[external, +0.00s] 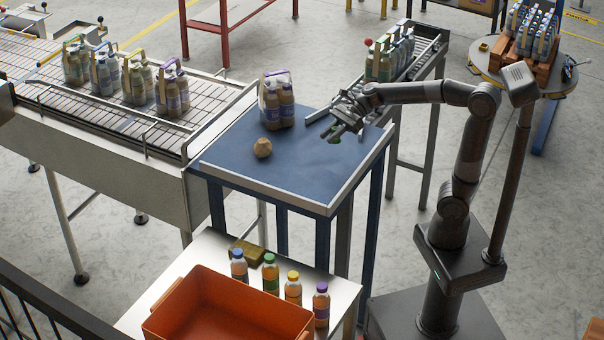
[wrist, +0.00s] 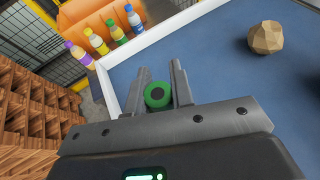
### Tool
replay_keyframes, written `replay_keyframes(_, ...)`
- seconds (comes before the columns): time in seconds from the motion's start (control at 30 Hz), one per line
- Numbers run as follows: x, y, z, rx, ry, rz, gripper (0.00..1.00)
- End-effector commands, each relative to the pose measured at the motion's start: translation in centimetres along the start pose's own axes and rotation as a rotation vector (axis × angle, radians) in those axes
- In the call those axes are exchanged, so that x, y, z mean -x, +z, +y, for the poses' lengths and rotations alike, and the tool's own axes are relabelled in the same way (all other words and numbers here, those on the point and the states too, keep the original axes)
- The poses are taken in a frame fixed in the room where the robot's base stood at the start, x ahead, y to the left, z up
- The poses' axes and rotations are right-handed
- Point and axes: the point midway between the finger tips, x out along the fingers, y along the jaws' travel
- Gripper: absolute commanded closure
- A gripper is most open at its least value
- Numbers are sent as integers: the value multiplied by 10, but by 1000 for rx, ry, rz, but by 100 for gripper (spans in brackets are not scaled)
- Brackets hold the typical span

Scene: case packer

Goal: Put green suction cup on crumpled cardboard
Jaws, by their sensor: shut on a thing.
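The green suction cup (wrist: 158,95) is between the two fingers of my gripper (wrist: 160,88) in the wrist view. My gripper is shut on it. In the external view my gripper (external: 345,128) is above the right part of the blue table, and only a little green of the cup (external: 334,140) shows. The crumpled cardboard (external: 262,148) is a tan, faceted ball on the blue table, left of my gripper. It also shows at the upper right of the wrist view (wrist: 266,38), apart from the gripper.
The blue table (external: 300,165) has a pale raised rim. A bottle pack (external: 277,100) stands at its back. A conveyor (external: 100,110) with several packs is on the left. In front, an orange crate (external: 215,315) and several bottles (external: 270,273) stand on a lower table. The table's middle is clear.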

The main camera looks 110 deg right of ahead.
Motion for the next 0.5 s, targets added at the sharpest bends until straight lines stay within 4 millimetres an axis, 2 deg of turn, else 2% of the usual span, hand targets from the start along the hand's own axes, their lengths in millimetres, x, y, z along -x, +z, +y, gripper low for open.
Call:
replay_keyframes(0.17, 3, 16, -31, 2, 3, -4, 100)
replay_keyframes(0.5, -1, 56, -128, 20, 39, -12, 100)
